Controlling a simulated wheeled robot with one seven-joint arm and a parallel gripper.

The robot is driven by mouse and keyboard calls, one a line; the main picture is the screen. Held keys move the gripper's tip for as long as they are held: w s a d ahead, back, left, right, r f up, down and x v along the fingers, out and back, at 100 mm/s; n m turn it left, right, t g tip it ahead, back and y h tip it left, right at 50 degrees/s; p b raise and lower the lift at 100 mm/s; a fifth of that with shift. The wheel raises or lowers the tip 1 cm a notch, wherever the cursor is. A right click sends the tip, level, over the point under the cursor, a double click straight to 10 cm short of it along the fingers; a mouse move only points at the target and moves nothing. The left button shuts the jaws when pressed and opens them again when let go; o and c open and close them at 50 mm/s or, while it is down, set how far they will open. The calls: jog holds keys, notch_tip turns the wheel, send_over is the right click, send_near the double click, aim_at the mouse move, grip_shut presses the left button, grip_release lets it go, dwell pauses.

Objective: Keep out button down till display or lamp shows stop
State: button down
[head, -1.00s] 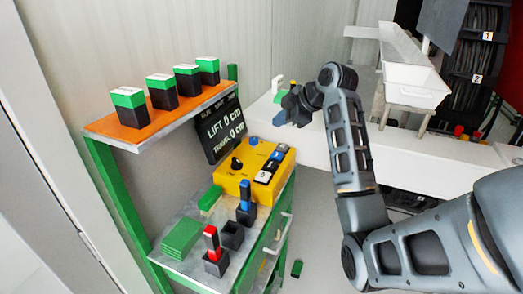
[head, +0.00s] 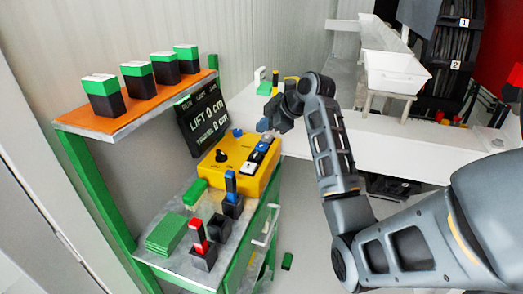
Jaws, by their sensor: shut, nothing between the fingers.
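A yellow control box (head: 232,181) sits on the bench, with a black knob (head: 221,155) and a row of push buttons along its right side. The row has a blue button (head: 263,146), a black one and a white button (head: 248,168); I cannot read which is "out". The dark display (head: 207,124) behind it reads LIFT 0 cm and TRAVEL 0 cm, under small dim words whose lamp state I cannot tell. My gripper (head: 265,126) is shut and empty, just beyond the box's far right end, apparently above the buttons; contact is not visible.
An orange shelf (head: 138,110) with several green-and-black blocks stands above left. The bench (head: 190,272) also holds red and blue handled pieces, black sockets and green plates. A white counter (head: 390,140) with a white trough (head: 395,72) lies behind my arm.

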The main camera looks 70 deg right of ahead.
aim_at(264, 147)
jog(key=shift+f+b, duration=0.6)
jog(key=shift+f, duration=0.9)
dwell(0.9)
jog(key=shift+f, duration=0.4)
